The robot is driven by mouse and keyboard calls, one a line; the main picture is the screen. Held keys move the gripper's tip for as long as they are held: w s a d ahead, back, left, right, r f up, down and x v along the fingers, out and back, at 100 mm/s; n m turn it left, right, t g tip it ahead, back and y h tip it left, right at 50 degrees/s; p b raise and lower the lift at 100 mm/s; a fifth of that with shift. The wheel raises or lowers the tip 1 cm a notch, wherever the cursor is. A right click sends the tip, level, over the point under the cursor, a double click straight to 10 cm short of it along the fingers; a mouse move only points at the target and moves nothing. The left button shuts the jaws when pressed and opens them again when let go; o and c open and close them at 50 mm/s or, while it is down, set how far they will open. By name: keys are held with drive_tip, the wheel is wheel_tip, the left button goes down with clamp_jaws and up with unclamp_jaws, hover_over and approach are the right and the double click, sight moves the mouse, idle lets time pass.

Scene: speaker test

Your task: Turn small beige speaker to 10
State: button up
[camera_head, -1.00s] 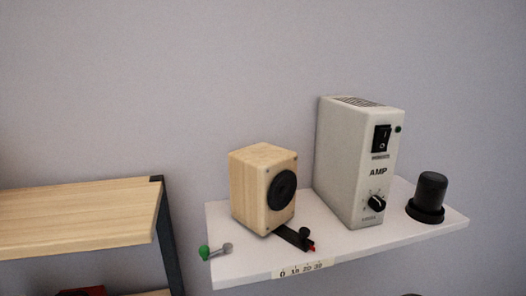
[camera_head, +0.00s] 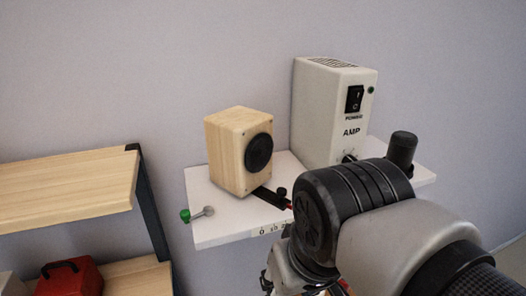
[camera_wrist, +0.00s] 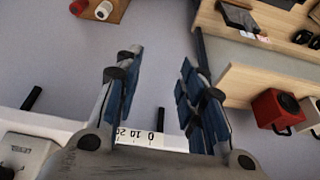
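The small beige speaker (camera_head: 228,152) stands upright on a white wall shelf (camera_head: 215,228) in the head view. A black pointer arm (camera_head: 268,196) with a small knob and red tip sticks out from under its front. A numbered scale strip (camera_head: 262,231) is on the shelf's front edge, partly covered by my arm; it also shows between my fingers in the wrist view (camera_wrist: 150,139). In the head view my gripper is low by the shelf front, mostly hidden by my wrist.
A white amp (camera_head: 325,110) stands right of the speaker, its dial mostly covered by my arm. A black cylinder (camera_head: 402,150) is further right. A green-ended peg (camera_head: 186,215) is at the shelf's left. A wooden rack (camera_head: 75,195) holds a red box (camera_head: 75,278) at left.

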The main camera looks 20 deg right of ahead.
sight(282, 189)
drive_tip(key=w+d+r+m+g+p, duration=0.1)
drive_tip(key=w+d+r+p, duration=0.1)
drive_tip(key=w+r, duration=0.5)
drive_tip(key=w+d+r+m+g+p, duration=0.1)
drive_tip(key=w+r+g+p, duration=0.15)
drive_tip(key=r, duration=0.75)
drive_tip(key=w+d+r+m+g+p, duration=0.1)
drive_tip(key=w+d+r+p, duration=0.15)
drive_tip(key=w+r, duration=0.45)
drive_tip(key=shift+t, duration=0.25)
drive_tip(key=f+b, duration=0.1)
drive_tip(key=f, duration=0.4)
drive_tip(key=s+f+b, duration=0.1)
drive_tip(key=f, duration=0.4)
drive_tip(key=f+b, duration=0.1)
drive_tip(key=f, duration=0.4)
drive_tip(key=shift+s+a+f, duration=0.15)
drive_tip(key=shift+s+a, duration=0.2)
drive_tip(key=shift+s, duration=0.05)
drive_tip(key=shift+c, duration=0.6)
clamp_jaws()
